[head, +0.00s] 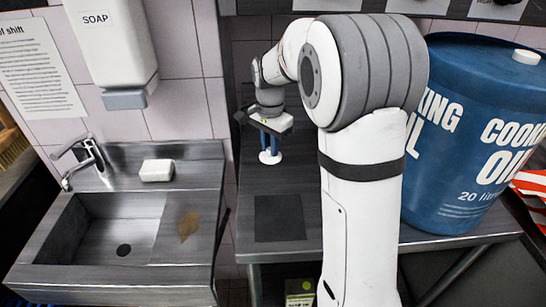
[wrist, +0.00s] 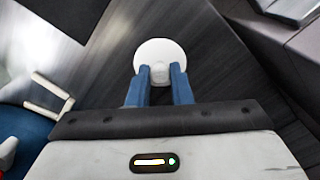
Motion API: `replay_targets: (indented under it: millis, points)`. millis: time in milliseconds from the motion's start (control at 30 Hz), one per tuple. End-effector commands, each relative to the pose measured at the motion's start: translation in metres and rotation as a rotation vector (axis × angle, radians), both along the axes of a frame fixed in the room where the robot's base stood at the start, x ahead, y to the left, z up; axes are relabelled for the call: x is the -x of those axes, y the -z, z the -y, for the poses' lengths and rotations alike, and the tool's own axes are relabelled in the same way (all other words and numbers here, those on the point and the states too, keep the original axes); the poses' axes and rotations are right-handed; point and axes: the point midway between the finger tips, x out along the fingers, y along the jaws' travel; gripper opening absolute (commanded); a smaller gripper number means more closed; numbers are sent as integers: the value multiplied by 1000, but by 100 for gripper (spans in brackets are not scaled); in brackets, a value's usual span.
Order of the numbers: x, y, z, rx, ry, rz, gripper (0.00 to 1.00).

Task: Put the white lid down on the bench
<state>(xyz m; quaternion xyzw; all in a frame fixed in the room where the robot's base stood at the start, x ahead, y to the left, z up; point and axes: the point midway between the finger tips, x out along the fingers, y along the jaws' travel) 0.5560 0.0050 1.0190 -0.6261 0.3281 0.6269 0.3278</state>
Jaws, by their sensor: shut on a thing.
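The white lid (wrist: 160,52) is a small round disc with a knob on top. In the head view the lid (head: 269,158) is low over the bench, near its left back part. My gripper (head: 269,148) points down with its blue fingers on the lid's knob. In the wrist view my gripper (wrist: 160,82) is shut on that knob. I cannot tell whether the lid's underside touches the bench.
A dark square mat (head: 279,217) lies on the bench in front of the lid. A large blue cooking oil drum (head: 450,150) stands at the right, behind my arm. A steel sink (head: 110,235) with a white soap bar (head: 157,170) is at the left, past a gap.

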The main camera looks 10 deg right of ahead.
Motion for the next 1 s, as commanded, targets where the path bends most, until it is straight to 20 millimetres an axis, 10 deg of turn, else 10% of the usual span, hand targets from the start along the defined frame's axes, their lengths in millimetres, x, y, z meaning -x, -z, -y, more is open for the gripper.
replay_targets:
  millis: [767,800,1000]
  points:
    - [0,50,7,0,12,0,0]
    - [0,50,7,0,12,1,20]
    - [0,49,7,0,13,1,37]
